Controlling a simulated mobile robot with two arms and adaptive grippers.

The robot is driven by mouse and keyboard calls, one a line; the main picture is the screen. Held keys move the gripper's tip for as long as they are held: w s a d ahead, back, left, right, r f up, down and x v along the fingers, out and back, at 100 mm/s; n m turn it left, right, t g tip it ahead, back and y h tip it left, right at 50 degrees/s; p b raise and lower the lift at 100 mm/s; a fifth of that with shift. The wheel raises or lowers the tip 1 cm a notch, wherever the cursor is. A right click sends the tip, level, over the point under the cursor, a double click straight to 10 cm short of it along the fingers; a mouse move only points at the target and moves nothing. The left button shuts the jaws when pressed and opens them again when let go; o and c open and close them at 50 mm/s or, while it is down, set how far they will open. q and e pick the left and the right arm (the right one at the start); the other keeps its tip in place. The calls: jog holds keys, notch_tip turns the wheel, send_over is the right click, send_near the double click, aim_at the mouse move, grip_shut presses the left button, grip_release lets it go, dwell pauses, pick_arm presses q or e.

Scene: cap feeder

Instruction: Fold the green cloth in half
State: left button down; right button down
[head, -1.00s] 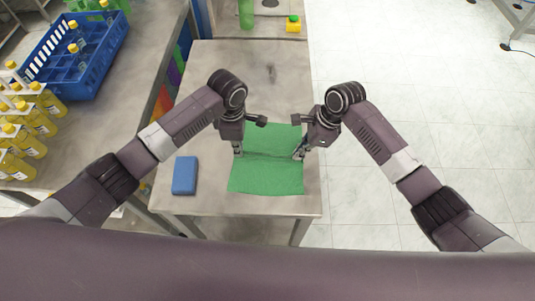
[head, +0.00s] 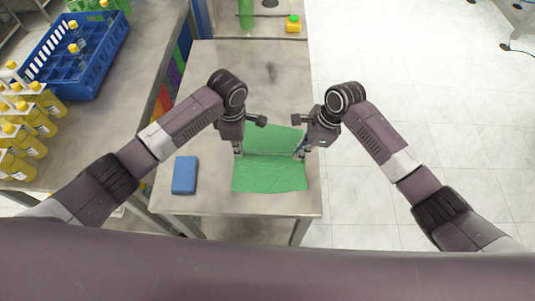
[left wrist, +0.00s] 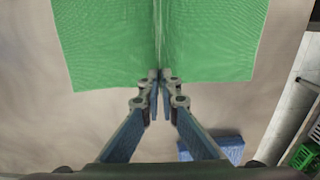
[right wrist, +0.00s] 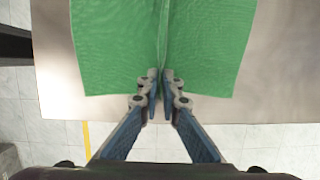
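The green cloth (head: 270,176) lies on the grey table under both of my grippers, with a raised crease running across its middle between them. My left gripper (head: 239,154) is at the cloth's left edge, at one end of the crease. In the left wrist view its fingertips (left wrist: 158,77) are closed together on the pinched edge of the cloth (left wrist: 105,45). My right gripper (head: 299,156) is at the right edge, at the other end. In the right wrist view its fingertips (right wrist: 160,77) are closed on the ridge of the cloth (right wrist: 112,45).
A blue block (head: 185,175) lies on the table (head: 215,70) left of the cloth. A side bench holds a blue crate (head: 50,60) and yellow bottles (head: 48,102).

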pick_arm(q)
jog(key=shift+s, duration=0.15)
